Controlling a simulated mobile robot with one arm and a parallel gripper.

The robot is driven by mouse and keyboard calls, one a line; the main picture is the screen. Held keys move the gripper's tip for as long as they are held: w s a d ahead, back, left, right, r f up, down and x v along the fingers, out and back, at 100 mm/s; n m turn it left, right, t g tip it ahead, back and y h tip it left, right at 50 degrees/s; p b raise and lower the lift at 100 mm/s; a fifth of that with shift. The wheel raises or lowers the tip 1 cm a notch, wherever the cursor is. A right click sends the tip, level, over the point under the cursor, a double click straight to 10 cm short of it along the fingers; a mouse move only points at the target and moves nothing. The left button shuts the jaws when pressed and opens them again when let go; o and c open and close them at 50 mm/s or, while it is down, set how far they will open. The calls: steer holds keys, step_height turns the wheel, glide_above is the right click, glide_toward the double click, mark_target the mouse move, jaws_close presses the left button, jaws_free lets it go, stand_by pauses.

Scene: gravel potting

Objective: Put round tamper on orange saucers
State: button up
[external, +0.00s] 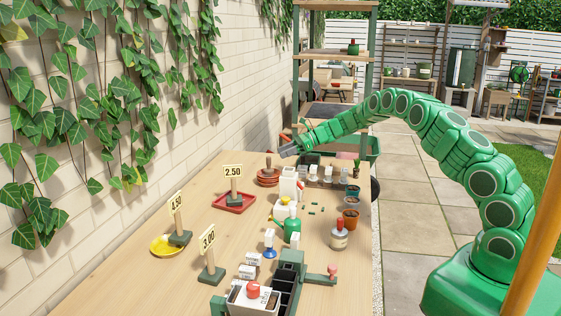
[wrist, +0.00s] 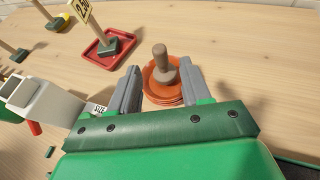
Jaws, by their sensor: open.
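The round tamper (wrist: 162,66), a brown wooden piece with a knobbed handle and round foot, stands upright on the stack of orange saucers (wrist: 165,100). In the external view the tamper (external: 268,161) and the orange saucers (external: 267,181) are at the far end of the table near the wall. My gripper (wrist: 158,75) is open, its two grey fingers apart on either side of the tamper in the wrist view. It also shows in the external view (external: 284,151), close above and right of the tamper. I cannot see the fingers touching the tamper.
A red tray (external: 234,203) with a 2.50 price sign stands near the saucers. The wall bounds the left side.

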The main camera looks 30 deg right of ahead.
steer(key=v, duration=0.6)
steer(key=s+a+r+n+g+h, duration=0.1)
steer(key=s+a+r+n+g, duration=0.25)
steer(key=s, duration=0.65)
steer(key=s+a+r+n+g+h, duration=0.1)
steer(key=s+a+r+n, duration=0.1)
steer(key=s+r+n, duration=0.6)
steer(key=s+a+r+n+g+h, duration=0.1)
steer(key=s+a+r+g, duration=0.15)
steer(key=s, duration=0.95)
steer(key=s+d+n+h, duration=0.3)
steer(key=s+d, duration=0.2)
steer(key=s, duration=0.7)
steer(key=s+d+n+h, duration=0.3)
steer(key=s+d, duration=0.2)
steer(key=s, duration=0.7)
steer(key=s+d+f+n+h, duration=0.1)
steer(key=s+d+n+h, duration=0.2)
steer(key=s, duration=0.9)
steer(key=d+n, duration=0.1)
steer(key=d, duration=0.2)
steer(key=shift+s+a, duration=0.1)
